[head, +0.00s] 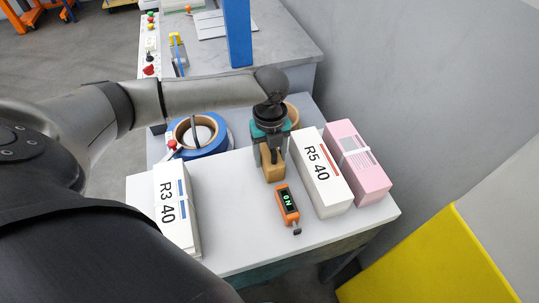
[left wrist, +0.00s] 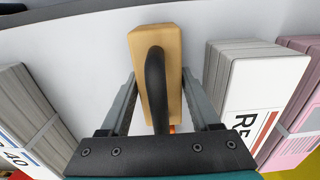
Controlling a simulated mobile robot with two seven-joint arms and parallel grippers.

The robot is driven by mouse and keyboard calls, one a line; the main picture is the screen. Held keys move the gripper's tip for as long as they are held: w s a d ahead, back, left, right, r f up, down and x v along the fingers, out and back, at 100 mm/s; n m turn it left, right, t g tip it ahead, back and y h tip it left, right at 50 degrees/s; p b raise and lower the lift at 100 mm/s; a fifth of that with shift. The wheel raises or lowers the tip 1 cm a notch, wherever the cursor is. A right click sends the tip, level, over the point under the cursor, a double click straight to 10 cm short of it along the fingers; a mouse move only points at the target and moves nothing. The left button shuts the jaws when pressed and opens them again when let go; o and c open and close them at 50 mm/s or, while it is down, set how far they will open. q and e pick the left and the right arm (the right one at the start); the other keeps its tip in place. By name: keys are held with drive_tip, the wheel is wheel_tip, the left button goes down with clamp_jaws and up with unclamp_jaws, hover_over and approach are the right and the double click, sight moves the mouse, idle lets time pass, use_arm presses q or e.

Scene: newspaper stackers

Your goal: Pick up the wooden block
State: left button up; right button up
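The wooden block (head: 271,161) is tan, with a dark curved handle on it. It stands on the white tabletop between two white stacks, under my left gripper (head: 269,155). In the left wrist view the block (left wrist: 136,48) lies lengthwise between the two grey fingers of my left gripper (left wrist: 159,73). One fingertip is close along each long side. I cannot tell whether the fingers press on it. The black handle rises towards the camera and hides part of the block. My right gripper is in neither view.
White stacks marked R5 40 (head: 322,172) and R3 40 (head: 175,209) and a pink stack (head: 357,163) stand on the white table (head: 235,238). An orange device (head: 287,204) lies just in front of the block. A blue tape roll (head: 212,147) is behind. A grey wall borders the right.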

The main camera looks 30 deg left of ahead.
use_arm(q)
clamp_jaws()
idle(0.5)
